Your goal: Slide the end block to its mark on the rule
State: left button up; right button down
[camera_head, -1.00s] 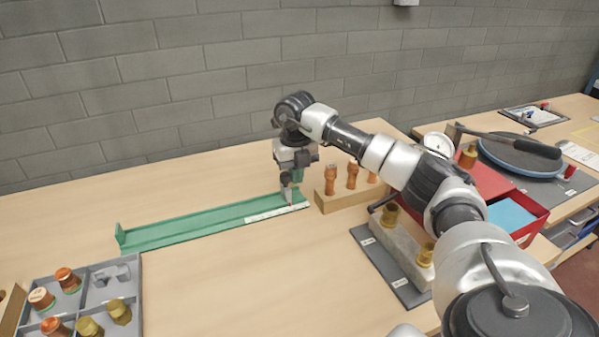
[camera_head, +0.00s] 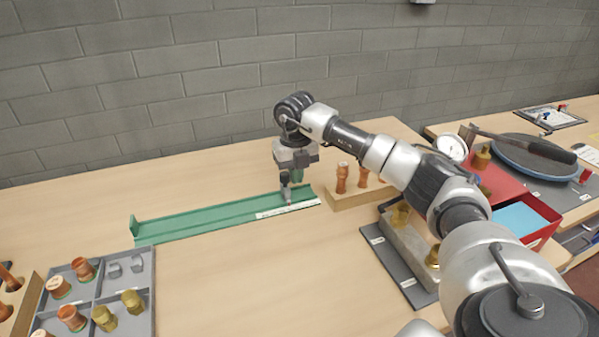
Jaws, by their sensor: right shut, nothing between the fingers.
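A long green channel (camera_head: 210,219) lies on the wooden bench, with a low upright stop at its left end. A white rule strip (camera_head: 287,209) with fine marks runs along its front right part; the marks are too small to read. A small green block (camera_head: 297,176) shows at the channel's right part, partly hidden by my right gripper; I take it for the end block. My right gripper (camera_head: 287,198) points down there, shut and empty, its tips low at the rule strip. I cannot tell whether it touches the block. My left gripper is not in view.
A wooden stand (camera_head: 358,194) with copper fittings stands just right of the channel. A grey compartment tray (camera_head: 145,290) with fittings is at the front left. A dark plate (camera_head: 385,255) with a fixture and a red case (camera_head: 545,230) lie right. The bench's front middle is clear.

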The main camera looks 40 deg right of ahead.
notch_tip(320, 180, up, 7)
jog(key=d+p, duration=0.1)
jog(key=p, duration=0.4)
jog(key=shift+s+p, duration=0.2)
jog(key=shift+p, duration=0.15)
